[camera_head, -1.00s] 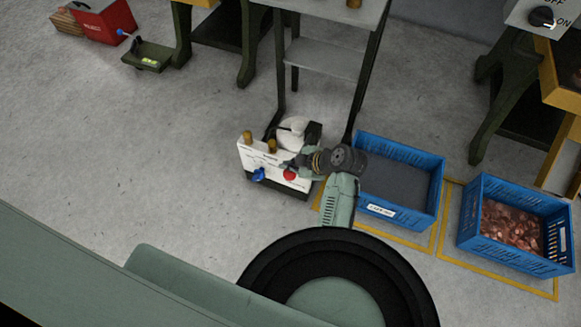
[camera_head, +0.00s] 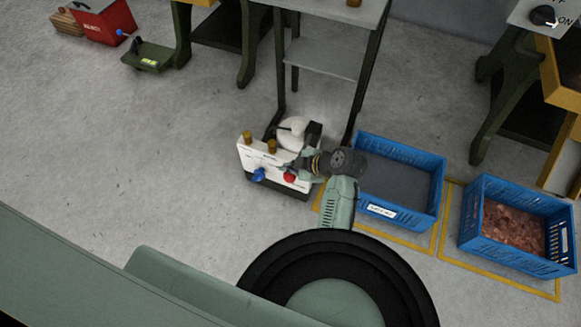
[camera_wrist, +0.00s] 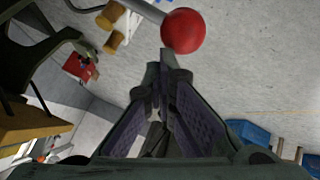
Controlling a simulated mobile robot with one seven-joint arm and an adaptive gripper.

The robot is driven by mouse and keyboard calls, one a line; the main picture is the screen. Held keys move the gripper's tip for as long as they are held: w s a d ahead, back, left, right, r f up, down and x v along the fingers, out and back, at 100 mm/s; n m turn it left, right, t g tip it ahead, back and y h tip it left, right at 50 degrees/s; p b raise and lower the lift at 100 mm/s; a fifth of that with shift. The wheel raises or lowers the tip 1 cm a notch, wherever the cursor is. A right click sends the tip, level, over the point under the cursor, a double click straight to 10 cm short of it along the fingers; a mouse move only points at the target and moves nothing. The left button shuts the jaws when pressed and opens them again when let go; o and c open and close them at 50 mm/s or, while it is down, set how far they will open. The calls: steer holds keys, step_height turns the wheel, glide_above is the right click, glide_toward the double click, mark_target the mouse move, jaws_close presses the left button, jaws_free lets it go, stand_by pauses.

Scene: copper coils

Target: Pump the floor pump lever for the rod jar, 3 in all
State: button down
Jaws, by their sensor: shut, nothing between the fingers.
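The floor pump (camera_head: 275,187) is a white box on a dark base, with two brass-coloured caps (camera_head: 271,146) on top. A red ball knob (camera_head: 289,177) and a blue knob (camera_head: 258,175) are at its front. In the wrist view the red ball (camera_wrist: 183,31) sits on the end of a grey lever rod (camera_wrist: 145,10). My gripper (camera_wrist: 165,68) is shut and empty, its tips just beside the ball in that picture. I cannot tell whether they touch it. In the head view my gripper (camera_head: 305,173) is right of the red knob and partly covers the pump. Which jar the lever serves is unclear.
A blue crate (camera_head: 400,152) stands right of the pump, and another blue crate (camera_head: 555,262) with copper-coloured pieces is farther right. A stand with dark legs (camera_head: 362,95) rises behind the pump. Open floor lies to the left, with a red box (camera_head: 105,22) far back.

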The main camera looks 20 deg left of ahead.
mark_target(288, 176)
steer(key=shift+s+f+b, duration=0.3)
steer(key=shift+f+b, duration=0.5)
steer(key=shift+f, duration=0.3)
steer(key=shift+s+f+b, duration=0.25)
steer(key=shift+f+b, duration=0.5)
steer(key=shift+f, duration=0.3)
stand_by(1.0)
steer(key=shift+r, duration=0.15)
stand_by(0.5)
steer(key=shift+w+d+r+p, duration=0.1)
steer(key=shift+w+r+p, duration=0.05)
steer(key=shift+r+p, duration=0.6)
steer(key=shift+w+d+r+p, duration=0.1)
steer(key=shift+w+r+p, duration=0.05)
steer(key=shift+r+p, duration=0.6)
steer(key=shift+w+d+r+p, duration=0.1)
steer(key=shift+w+r+p, duration=0.05)
steer(key=shift+r+p, duration=0.55)
steer(key=shift+r, duration=0.2)
steer(key=r+p, duration=0.2)
steer(key=r, duration=0.1)
steer(key=r+p, duration=0.2)
steer(key=shift+w+r, duration=0.1)
steer(key=shift+w, duration=0.3)
steer(key=shift+a, duration=0.1)
